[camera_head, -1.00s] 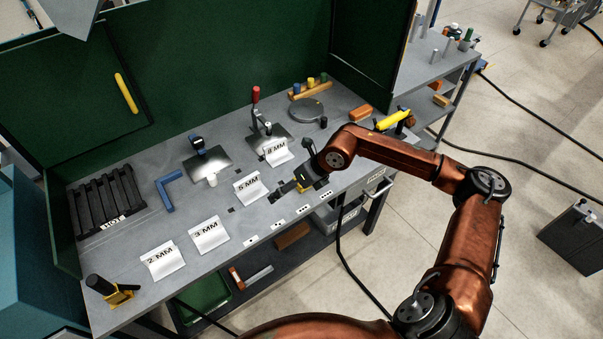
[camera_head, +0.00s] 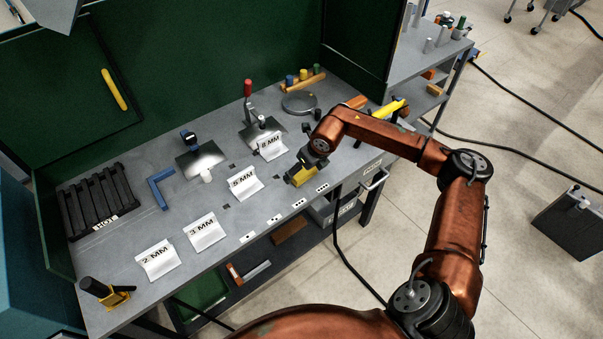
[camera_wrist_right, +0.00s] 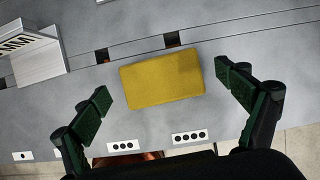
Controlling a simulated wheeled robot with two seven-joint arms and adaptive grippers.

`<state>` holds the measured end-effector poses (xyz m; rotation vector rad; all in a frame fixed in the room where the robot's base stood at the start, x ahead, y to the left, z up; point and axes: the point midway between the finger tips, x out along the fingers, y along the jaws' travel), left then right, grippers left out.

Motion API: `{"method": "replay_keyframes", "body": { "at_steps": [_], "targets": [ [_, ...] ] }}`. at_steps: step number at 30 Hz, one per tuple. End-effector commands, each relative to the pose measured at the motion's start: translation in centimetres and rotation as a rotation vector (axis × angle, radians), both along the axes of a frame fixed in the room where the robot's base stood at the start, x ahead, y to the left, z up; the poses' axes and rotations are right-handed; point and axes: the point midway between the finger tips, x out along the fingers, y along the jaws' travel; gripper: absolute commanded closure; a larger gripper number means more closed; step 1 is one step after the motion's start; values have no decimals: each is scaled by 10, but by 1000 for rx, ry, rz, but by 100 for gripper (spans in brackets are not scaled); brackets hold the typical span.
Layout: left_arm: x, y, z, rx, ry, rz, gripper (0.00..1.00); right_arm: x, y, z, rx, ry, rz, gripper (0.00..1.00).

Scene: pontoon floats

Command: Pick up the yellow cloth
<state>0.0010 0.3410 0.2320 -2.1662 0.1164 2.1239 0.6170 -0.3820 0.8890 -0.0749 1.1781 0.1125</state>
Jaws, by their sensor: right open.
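The yellow cloth (camera_head: 303,177) lies near the front edge of the bench, right of the 5 MM sign. In the right wrist view it is a flat, folded yellow rectangle (camera_wrist_right: 162,80), slightly tilted. My right gripper (camera_wrist_right: 164,86) is open, with one green-padded finger to either side of the cloth and nothing between them held. In the head view my right gripper (camera_head: 299,165) is just above the cloth and hides part of it. My left gripper is not in view.
White signs stand nearby, including 5 MM (camera_head: 245,183) and 8 MM (camera_head: 270,146). A red-handled clamp (camera_head: 248,100), a round grey plate (camera_head: 299,103) and a black slotted rack (camera_head: 100,202) are farther off. Green panels (camera_head: 200,60) wall the back.

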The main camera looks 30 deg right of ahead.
Motion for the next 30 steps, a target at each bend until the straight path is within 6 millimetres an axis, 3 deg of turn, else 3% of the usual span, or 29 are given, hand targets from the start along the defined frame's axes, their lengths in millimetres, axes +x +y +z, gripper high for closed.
{"method": "replay_keyframes", "body": {
  "at_steps": [5,23,30],
  "targets": [
    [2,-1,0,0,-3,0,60,0,0,1,0,-1,0,7],
    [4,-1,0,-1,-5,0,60,0,0,1,0,-1,0,48],
    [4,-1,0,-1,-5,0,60,0,0,2,0,-1,0,49]
  ]
}}
